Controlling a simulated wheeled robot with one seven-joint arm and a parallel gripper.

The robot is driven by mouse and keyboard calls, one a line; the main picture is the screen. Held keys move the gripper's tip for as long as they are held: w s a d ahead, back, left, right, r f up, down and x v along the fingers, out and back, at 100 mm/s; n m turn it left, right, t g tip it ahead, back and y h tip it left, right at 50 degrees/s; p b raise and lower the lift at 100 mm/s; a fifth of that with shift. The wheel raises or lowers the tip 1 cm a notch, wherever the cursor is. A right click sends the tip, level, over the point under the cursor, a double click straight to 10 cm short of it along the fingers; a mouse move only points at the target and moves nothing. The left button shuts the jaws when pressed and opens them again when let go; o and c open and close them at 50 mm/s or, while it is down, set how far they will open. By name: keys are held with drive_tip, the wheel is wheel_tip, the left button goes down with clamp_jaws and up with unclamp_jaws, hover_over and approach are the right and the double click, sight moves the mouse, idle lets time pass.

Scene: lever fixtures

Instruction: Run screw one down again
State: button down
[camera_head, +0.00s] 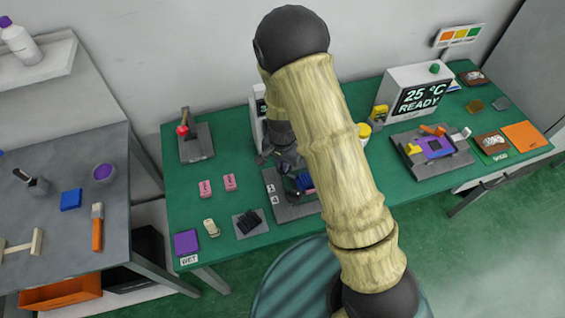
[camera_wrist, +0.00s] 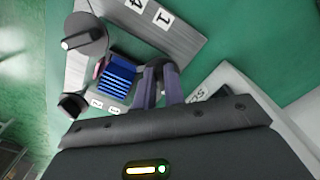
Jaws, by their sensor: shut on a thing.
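The grey fixture plate (camera_wrist: 185,38) shows in the wrist view with the labels 1 and 4 on it. A blue ribbed block (camera_wrist: 118,77) sits at its middle. My gripper (camera_wrist: 157,68) is shut on a dark knob beside the block, on the side nearest label 1, which I take as screw one; the fingers hide most of it. In the head view my arm covers much of the fixture (camera_head: 293,211).
A white box (camera_wrist: 235,82) stands close to my gripper on the right. A READY display (camera_head: 420,91) stands at right.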

drive_tip(key=shift+w, duration=0.15)
drive_tip(key=c, duration=1.5)
unclamp_jaws()
drive_tip(key=shift+r, duration=0.1)
wheel_tip(320, 180, up, 17)
drive_tip(key=shift+r+b, duration=0.15)
drive_tip(key=shift+b, duration=0.4)
